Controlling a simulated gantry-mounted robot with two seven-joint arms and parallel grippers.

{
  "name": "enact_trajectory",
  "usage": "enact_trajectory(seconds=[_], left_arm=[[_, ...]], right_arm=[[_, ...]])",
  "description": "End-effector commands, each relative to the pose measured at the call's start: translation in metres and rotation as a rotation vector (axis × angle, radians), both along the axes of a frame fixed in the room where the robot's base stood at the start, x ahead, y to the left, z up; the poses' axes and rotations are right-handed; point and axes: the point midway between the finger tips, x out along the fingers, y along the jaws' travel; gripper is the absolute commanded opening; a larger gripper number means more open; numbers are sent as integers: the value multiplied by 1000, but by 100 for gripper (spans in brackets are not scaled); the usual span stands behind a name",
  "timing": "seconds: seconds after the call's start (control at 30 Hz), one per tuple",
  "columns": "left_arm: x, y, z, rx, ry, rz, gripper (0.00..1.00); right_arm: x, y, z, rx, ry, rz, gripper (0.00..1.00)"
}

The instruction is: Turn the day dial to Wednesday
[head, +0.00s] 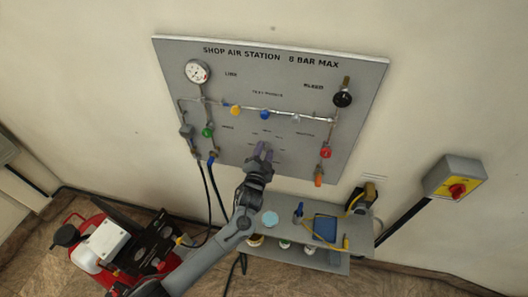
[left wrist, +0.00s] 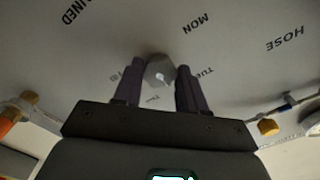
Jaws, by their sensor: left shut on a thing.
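The day dial (left wrist: 157,66) is a small grey faceted knob with a white mark, on the grey panel (head: 225,75). Printed day labels surround it in the left wrist view; "MON" reads above right and "TUE" partly shows at the right. I cannot tell for certain which label the white mark faces. My left gripper (left wrist: 160,82) has one dark finger on each side of the dial and is shut on it. In the head view my left gripper (head: 263,151) is at the panel's lower middle and hides the dial. My right gripper is not in view.
A shelf (head: 345,227) with bottles is below. A red compressor (head: 93,257) stands at lower left, and a yellow switch box (head: 455,178) at right.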

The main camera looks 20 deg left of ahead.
Motion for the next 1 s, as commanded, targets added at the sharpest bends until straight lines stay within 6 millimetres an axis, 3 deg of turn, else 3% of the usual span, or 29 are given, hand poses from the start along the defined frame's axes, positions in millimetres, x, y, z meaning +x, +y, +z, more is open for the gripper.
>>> enact_trajectory(seconds=[0.07,0.1,0.27,0.67,1.0], left_arm=[[0,1,-1,1,2,1,11],[0,1,-1,0,2,1,44],[0,0,-1,0,2,1,67],[-5,-1,-2,0,1,0,67],[-52,-7,-2,-2,2,-1,67]], right_arm=[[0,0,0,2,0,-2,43],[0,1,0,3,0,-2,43],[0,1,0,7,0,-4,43],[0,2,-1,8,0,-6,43],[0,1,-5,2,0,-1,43]])
